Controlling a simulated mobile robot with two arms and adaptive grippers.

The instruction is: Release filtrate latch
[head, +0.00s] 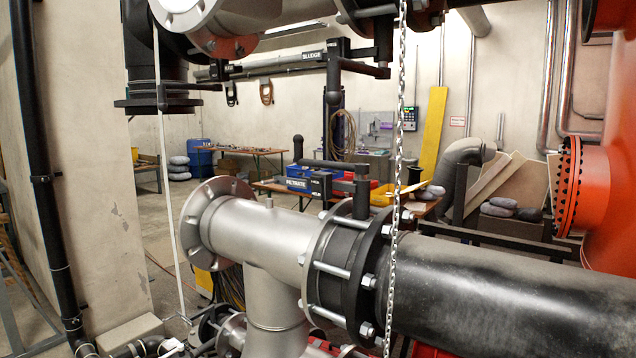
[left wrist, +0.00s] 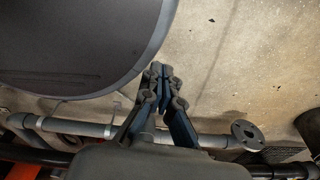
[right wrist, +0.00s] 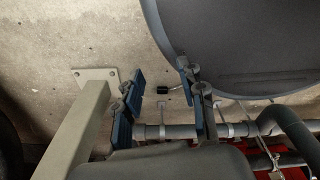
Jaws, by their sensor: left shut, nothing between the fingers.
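The filtrate latch (head: 325,183) is a dark assembly with a "FILTRATE" label (head: 298,183), standing above the grey pipe tee (head: 255,228) in the head view. A black bar (head: 335,163) with a knobbed upright at its left end runs above the label, and a dark post on the right goes down to the black flange clamp (head: 345,262). Neither gripper shows in the head view. In the left wrist view my left gripper (left wrist: 162,78) is shut and empty. In the right wrist view my right gripper (right wrist: 162,75) is open with nothing between its fingers. The latch is not recognisable in either wrist view.
A chain (head: 398,150) hangs in front of the black pipe (head: 510,290). A similar "SLUDGE" latch (head: 312,57) sits higher up. An orange vessel (head: 610,200) stands at the right. A pale pillar (head: 85,150) stands at the left. A beige post (right wrist: 75,135) is beside my right gripper.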

